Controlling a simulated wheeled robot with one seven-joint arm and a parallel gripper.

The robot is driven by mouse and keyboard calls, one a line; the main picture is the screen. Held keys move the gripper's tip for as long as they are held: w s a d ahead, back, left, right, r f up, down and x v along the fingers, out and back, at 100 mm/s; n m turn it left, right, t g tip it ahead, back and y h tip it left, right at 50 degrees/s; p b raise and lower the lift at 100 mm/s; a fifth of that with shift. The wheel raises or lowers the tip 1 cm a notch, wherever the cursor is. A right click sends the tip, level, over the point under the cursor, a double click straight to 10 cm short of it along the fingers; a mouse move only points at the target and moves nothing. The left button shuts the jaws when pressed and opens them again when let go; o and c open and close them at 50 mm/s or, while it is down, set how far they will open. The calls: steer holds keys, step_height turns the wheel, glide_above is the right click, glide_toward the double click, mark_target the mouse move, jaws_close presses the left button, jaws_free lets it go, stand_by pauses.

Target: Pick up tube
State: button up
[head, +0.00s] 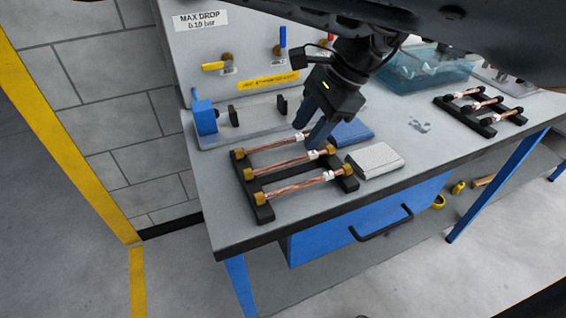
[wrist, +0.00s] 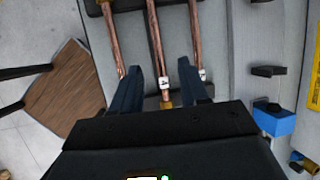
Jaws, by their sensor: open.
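Three copper tubes lie side by side across a black rack (head: 247,172) near the table's left end: a back tube (head: 275,145), a middle tube (head: 290,165) and a front tube (head: 298,186). Each has brass ends and a white tag. My gripper (head: 308,135) is open above the tagged ends of the back and middle tubes. In the wrist view, my gripper (wrist: 160,66) has one finger on each side of the middle one of the three tubes (wrist: 157,40) in the picture. The fingers hold nothing; their height above the tube is hard to tell.
A blue pad (head: 352,132) and a grey-white block (head: 375,160) lie right of the rack. A blue vise-like fixture (head: 205,118) stands behind it. A second rack with tubes (head: 482,108) and a clear blue bin (head: 425,70) are farther right.

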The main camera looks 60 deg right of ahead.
mark_target(289, 161)
steer(key=x, duration=0.7)
steer(key=shift+s+a+f+p, duration=0.1)
steer(key=shift+f+p, duration=0.15)
steer(key=shift+p, duration=0.05)
steer(key=shift+c, duration=0.2)
jaws_close()
